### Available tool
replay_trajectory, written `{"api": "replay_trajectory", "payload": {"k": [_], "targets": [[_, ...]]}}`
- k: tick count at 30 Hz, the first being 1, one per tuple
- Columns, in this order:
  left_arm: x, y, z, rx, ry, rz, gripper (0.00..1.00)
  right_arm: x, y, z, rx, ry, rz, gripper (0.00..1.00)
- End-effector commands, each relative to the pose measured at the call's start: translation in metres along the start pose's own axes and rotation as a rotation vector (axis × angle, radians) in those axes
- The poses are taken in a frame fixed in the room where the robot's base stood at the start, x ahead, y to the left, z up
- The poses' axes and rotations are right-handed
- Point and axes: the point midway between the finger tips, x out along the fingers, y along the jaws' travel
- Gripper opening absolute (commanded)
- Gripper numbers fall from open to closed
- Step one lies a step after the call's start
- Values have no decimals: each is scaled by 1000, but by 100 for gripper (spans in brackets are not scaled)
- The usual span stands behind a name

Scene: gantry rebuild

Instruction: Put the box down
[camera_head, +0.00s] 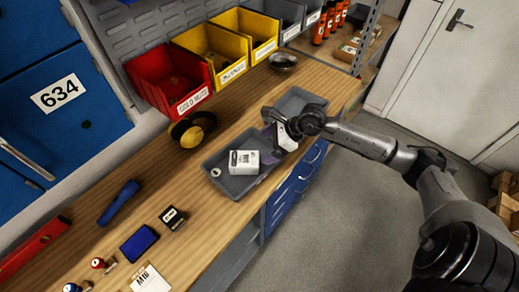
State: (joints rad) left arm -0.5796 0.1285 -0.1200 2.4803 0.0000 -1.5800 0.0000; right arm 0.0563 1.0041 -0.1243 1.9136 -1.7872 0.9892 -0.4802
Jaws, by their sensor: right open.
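A white box (243,162) with a dark printed label lies in the near part of a grey tray (211,163) on the wooden workbench. My right gripper (272,142) is at the tray just beyond and to the right of the box, with its arm coming in from the right. It is open. A small gap seems to show between it and the box, but I cannot tell whether a finger touches the box. My left gripper is not in view.
Red (166,80) and yellow (215,50) bins stand along the back. A black and yellow tape roll (193,130) and a dark bowl (283,61) lie near the tray. Several small items, including a blue box (139,243), lie at the near left. Bare wood (165,180) shows left of the tray.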

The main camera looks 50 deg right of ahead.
Motion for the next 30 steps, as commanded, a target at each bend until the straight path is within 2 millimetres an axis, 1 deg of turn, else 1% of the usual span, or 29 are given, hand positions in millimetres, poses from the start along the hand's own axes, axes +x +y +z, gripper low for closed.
{"api": "replay_trajectory", "payload": {"k": [4,8,11,14,15,17,18,20,21,23,24,26,27,29,30], "targets": [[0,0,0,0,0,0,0,-8,0,0,0,1,1,100],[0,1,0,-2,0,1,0,-9,3,2,6,-12,6,100],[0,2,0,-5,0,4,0,-1,16,10,55,-95,37,100],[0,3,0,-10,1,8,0,10,44,32,181,-282,100,100],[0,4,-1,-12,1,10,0,13,56,43,260,-382,131,100],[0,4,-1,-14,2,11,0,14,73,60,411,-543,178,100],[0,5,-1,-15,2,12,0,11,81,70,527,-652,205,100],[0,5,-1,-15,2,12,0,6,89,80,720,-806,236,100],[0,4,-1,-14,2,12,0,2,91,83,858,-900,251,100],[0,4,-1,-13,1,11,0,-4,91,82,1075,-1027,260,100],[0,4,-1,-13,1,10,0,-7,90,76,1226,-1100,256,100],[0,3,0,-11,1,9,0,-9,88,63,1463,-1194,239,100],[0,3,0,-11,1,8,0,-8,88,50,1627,-1244,218,100],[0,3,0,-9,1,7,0,-5,90,28,1876,-1299,170,100],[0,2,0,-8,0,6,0,-1,95,10,2044,-1320,127,100]]}}
